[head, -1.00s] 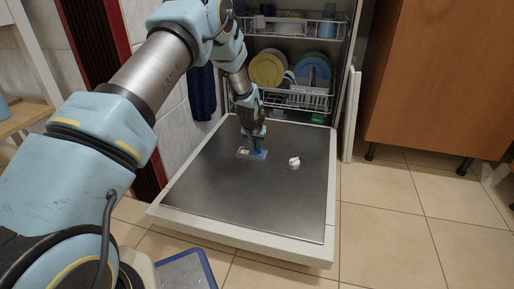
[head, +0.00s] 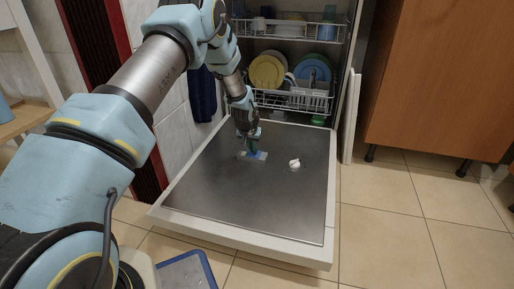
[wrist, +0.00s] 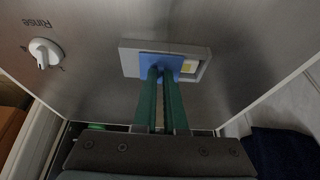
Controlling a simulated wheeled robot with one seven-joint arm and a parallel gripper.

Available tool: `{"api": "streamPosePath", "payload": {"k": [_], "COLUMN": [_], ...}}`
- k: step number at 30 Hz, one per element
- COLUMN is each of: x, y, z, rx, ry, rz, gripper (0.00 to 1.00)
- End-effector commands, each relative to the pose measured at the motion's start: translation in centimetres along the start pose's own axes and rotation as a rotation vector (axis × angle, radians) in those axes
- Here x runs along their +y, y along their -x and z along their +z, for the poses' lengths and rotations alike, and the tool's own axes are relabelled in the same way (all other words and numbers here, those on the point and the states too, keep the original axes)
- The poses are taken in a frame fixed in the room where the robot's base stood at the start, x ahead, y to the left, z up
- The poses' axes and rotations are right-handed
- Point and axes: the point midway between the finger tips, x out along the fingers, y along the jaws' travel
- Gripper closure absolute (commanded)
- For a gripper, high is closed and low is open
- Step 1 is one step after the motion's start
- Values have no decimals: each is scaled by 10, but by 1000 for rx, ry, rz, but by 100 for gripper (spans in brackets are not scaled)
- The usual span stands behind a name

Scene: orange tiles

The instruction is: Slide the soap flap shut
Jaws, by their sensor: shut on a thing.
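The soap dispenser (wrist: 128,62) is a grey tray set in the steel inner face of the open dishwasher door. Its blue soap flap (wrist: 147,63) lies over the middle of the tray in the wrist view. To the right of the flap, part of the pocket is uncovered and a yellow tablet (wrist: 188,66) shows. My gripper (wrist: 162,74) has its green fingers close together on the flap; the fingertips hide the part they grip. In the head view my gripper (head: 254,149) reaches down to the dispenser, and the flap shows as a small blue patch.
A white Rinse dial (wrist: 44,53) stands up from the door (head: 220,200), right of the dispenser in the head view. Racks with dishes (head: 285,72) are behind. A dark blue towel (head: 202,95) hangs at left. The door's near part is clear.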

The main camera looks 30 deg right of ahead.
Motion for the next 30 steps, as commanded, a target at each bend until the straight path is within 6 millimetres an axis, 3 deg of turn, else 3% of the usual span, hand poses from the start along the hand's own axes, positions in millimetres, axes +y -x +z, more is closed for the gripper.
{"api": "streamPosePath", "payload": {"k": [3,6,15,16,24,30], "x": [-24,-35,-39,-39,-39,-38], "y": [4,2,0,0,0,0], "z": [-1,-1,0,0,0,0], "rx": [0,0,2,2,2,1], "ry": [5,3,1,1,1,1], "rz": [-1,0,-2,-2,-2,-1], "gripper": [100,100,100,90,60,60]}}
